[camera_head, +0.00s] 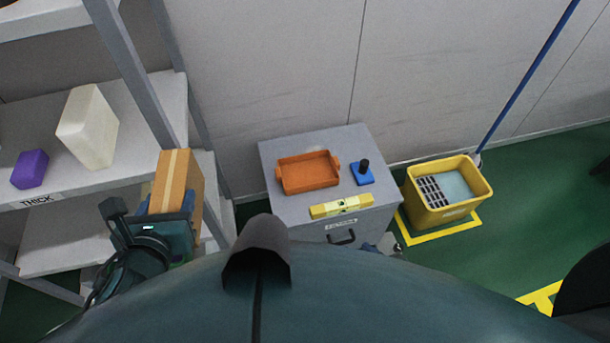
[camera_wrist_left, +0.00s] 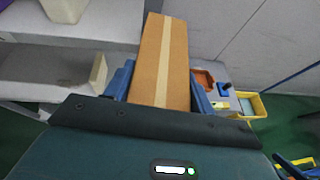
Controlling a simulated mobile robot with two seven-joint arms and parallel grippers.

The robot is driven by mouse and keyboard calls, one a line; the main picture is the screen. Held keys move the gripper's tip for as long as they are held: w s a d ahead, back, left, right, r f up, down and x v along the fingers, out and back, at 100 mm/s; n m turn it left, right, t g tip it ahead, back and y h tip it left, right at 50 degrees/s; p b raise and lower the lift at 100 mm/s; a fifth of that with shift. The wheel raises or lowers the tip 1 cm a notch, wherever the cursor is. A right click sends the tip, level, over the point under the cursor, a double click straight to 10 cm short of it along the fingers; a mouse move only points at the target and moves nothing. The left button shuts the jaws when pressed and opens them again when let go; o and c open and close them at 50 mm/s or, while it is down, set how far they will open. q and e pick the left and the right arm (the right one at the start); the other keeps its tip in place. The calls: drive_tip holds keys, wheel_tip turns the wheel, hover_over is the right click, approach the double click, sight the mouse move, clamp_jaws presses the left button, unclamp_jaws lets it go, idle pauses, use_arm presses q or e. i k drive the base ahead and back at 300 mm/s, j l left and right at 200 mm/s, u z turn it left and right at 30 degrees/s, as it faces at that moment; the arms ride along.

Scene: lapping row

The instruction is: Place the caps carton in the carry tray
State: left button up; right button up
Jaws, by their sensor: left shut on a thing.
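A brown carton with a pale tape stripe (camera_head: 178,180) is held by my left gripper (camera_head: 172,205) beside the shelf rack. In the left wrist view the carton (camera_wrist_left: 162,65) stands between the two blue fingers of the left gripper (camera_wrist_left: 160,85), which are shut on it. Any label on the carton is out of sight. The orange carry tray (camera_head: 308,187) with side handles lies empty on the grey cabinet, right of the carton and apart from it. The tray also shows small in the left wrist view (camera_wrist_left: 203,79).
The grey cabinet (camera_head: 290,210) also bears a yellow level (camera_head: 341,205) and a blue stamp-like object (camera_head: 362,172). The shelf rack (camera_head: 125,150) at left holds a white block (camera_head: 88,127) and a purple box (camera_head: 30,169). A yellow mop bucket (camera_head: 447,209) stands right of the cabinet.

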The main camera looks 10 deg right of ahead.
sight(309, 174)
drive_tip(key=k+l, duration=0.1)
drive_tip(key=l, duration=0.3)
drive_tip(key=k+l+z, duration=0.15)
drive_tip(key=l, duration=0.65)
drive_tip(key=z, duration=0.05)
